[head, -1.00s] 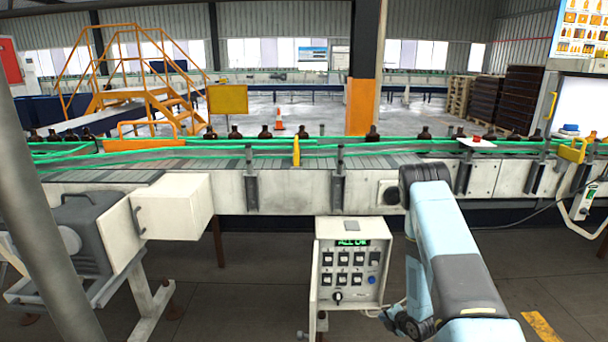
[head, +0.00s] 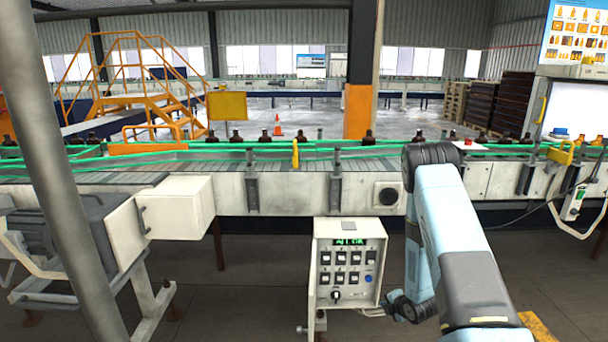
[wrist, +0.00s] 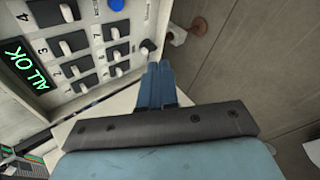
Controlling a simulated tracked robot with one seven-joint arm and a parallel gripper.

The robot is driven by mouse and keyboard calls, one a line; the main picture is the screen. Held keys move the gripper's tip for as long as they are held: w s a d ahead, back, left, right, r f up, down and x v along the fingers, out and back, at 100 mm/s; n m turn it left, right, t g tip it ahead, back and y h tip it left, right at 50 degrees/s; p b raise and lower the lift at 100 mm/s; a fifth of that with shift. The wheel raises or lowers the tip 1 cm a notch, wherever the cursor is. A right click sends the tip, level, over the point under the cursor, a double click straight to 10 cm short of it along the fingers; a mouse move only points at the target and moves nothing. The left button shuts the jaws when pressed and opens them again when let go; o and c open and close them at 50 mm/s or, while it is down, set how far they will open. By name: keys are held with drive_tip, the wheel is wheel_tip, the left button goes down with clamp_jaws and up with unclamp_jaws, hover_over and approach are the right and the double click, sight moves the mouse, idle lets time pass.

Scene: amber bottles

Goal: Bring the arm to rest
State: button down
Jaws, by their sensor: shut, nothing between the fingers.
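My gripper (wrist: 160,68) shows in the wrist view with its two blue fingers together and nothing between them. The fingers are close to the lower edge of the control box, which fills the upper left of that view; I cannot tell the exact gap. In the head view my arm, light blue and dark grey, rises from the bottom right to a raised elbow and folds down again. Its lower end is just right of the control box (head: 324,262). The fingers cannot be made out there. The box's green display (head: 350,241) reads ALL OK.
A long conveyor (head: 290,190) with green rails crosses behind the box, with several amber bottles (head: 368,137) along it. A white housing (head: 175,208) on a stand and a grey post (head: 60,170) are at left. Grey floor (head: 265,280) is open left of the box.

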wheel_tip(320, 180, up, 18)
drive_tip(key=w+d+m+h, duration=0.1)
drive_tip(key=w+m+h, duration=0.1)
drive_tip(key=m, duration=0.3)
drive_tip(key=s+r+m+g+h, duration=0.1)
drive_tip(key=s+r+m, duration=0.2)
drive_tip(key=r, duration=0.7)
drive_tip(key=s+r+m+h, duration=0.1)
drive_tip(key=s+r+m, duration=0.3)
drive_tip(key=r, duration=0.5)
drive_tip(key=s+a+r+m, duration=0.2)
drive_tip(key=s+r, duration=0.4)
drive_tip(key=s, duration=0.5)
drive_tip(key=s+a+r+m+g, duration=0.1)
drive_tip(key=s+r+m, duration=0.4)
drive_tip(key=s, duration=0.6)
drive_tip(key=s+a+r+m+g+y, duration=0.1)
drive_tip(key=s+a+r+m, duration=0.3)
drive_tip(key=s+r, duration=0.3)
drive_tip(key=s, duration=0.4)
drive_tip(key=shift+r, duration=0.1)
